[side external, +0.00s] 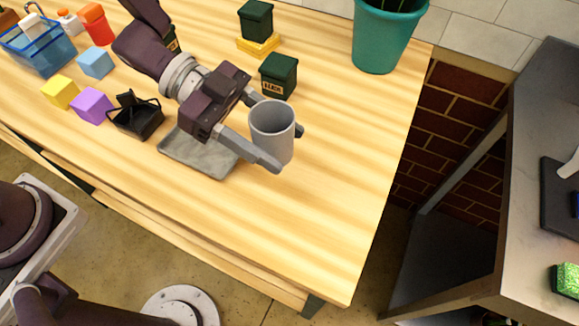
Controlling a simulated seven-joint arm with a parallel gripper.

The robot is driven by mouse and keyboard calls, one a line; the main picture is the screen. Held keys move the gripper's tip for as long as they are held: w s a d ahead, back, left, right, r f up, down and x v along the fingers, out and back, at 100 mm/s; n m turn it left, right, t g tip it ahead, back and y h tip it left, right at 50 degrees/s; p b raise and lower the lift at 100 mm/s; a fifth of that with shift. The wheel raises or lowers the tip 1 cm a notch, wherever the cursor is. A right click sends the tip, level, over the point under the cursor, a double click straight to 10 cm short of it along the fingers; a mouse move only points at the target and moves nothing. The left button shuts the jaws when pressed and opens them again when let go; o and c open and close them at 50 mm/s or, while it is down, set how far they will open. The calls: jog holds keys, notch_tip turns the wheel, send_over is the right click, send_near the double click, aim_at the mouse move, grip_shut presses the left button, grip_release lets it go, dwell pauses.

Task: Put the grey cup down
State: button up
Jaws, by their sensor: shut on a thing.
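The grey cup (271,135) is upright between the fingers of my gripper (279,147), over the right part of the wooden table. The gripper is shut on the cup.
A grey tray (213,163) lies under my wrist, with a black basket (136,117) to its left. A dark green canister (279,77) stands close behind the cup. A teal pot (383,38) is at the back. The table (330,215) is clear in front and to the right.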

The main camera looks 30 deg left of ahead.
aim_at(330, 217)
jog(key=shift+d+r, duration=0.25)
jog(key=s+d+m+g, duration=0.2)
jog(key=d+m+g, duration=0.25)
jog(key=d, duration=0.55)
jog(key=shift+g+y, duration=0.35)
jog(key=shift+y, duration=0.05)
jog(key=f, duration=1)
jog(key=shift+d, duration=0.25)
jog(key=o, duration=1.5)
jog(key=shift+f, duration=0.1)
jog(key=shift+a+r, duration=0.15)
jog(key=shift+r, duration=0.1)
jog(key=v, duration=1.1)
jog(key=shift+w+a+r, duration=0.1)
jog(key=shift+a+r, duration=0.15)
jog(key=shift+a, duration=0.05)
